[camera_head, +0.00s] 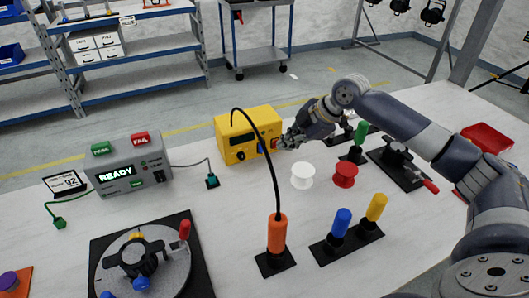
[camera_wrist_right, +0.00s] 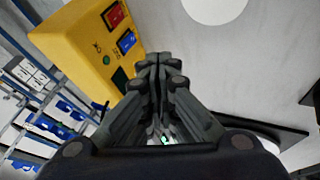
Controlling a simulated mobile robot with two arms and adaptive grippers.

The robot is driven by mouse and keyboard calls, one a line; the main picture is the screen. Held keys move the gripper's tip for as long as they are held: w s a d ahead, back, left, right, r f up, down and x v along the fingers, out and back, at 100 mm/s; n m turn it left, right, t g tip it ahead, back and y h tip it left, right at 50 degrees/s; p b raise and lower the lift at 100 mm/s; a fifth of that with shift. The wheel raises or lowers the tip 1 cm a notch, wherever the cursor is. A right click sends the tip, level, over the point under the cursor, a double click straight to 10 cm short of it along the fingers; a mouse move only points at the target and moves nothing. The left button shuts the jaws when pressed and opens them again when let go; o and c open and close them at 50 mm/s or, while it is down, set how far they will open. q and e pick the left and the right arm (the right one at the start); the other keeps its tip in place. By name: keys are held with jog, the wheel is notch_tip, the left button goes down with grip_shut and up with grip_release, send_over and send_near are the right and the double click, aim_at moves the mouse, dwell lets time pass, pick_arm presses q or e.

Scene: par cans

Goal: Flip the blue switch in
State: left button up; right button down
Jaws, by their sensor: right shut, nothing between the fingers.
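The yellow box (camera_head: 238,134) stands on the white table, left of my right gripper. The blue switch (camera_head: 261,147) is on its front face, beside a red switch (camera_head: 274,143). In the right wrist view the blue switch (camera_wrist_right: 127,41) sits below the red switch (camera_wrist_right: 113,15) on the yellow box (camera_wrist_right: 75,45). My right gripper (camera_head: 283,143) is shut and empty, its tips close to the red switch end of the box. In the wrist view its fingertips (camera_wrist_right: 158,62) lie right of and below the blue switch, seemingly apart from it. My left gripper is not in view.
A white spool (camera_head: 302,176) and a red spool (camera_head: 345,175) stand in front of the gripper. An orange handle (camera_head: 277,233) with a black cable arching over the box stands nearer. A grey tester (camera_head: 130,166) is at left. Blue and yellow handles (camera_head: 343,222) stand at front right.

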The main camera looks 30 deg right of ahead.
aim_at(262, 148)
jog(key=x, duration=1)
jog(key=shift+p, duration=0.35)
jog(key=shift+w+f, duration=0.1)
jog(key=shift+w, duration=0.95)
jog(key=shift+w+d+f, duration=0.15)
jog(key=shift+w+f, duration=0.05)
jog(key=shift+w, duration=0.75)
jog(key=shift+w+f+t+b, duration=0.1)
jog(key=shift+f+t+b, duration=0.2)
jog(key=shift+f, duration=0.1)
jog(key=shift+w+r, duration=0.15)
jog(key=shift+r, duration=0.1)
